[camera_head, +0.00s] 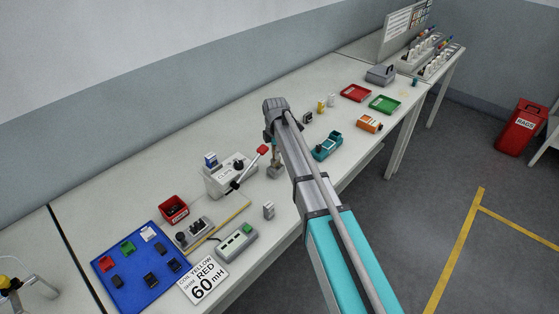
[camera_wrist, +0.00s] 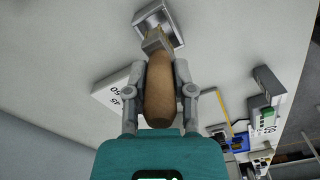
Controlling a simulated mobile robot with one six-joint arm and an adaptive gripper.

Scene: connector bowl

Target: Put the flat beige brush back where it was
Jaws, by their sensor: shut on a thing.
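The brush (camera_wrist: 160,90) has a rounded brown wooden handle and a paler beige-grey end pointing up the wrist view. My gripper (camera_wrist: 160,78) is shut on its handle, one finger on each side. The brush's far end overlaps a small square grey metal holder (camera_wrist: 171,30); I cannot tell whether it is inside it or only above it. In the head view my arm hides most of the gripper, and a small grey object (camera_head: 275,171) shows low beside it on the bench.
Left of my gripper stands a white press (camera_head: 226,181) with a red-tipped lever. A red bin (camera_head: 173,208), a blue mat (camera_head: 140,270) and a grey tester (camera_head: 237,243) are nearer.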

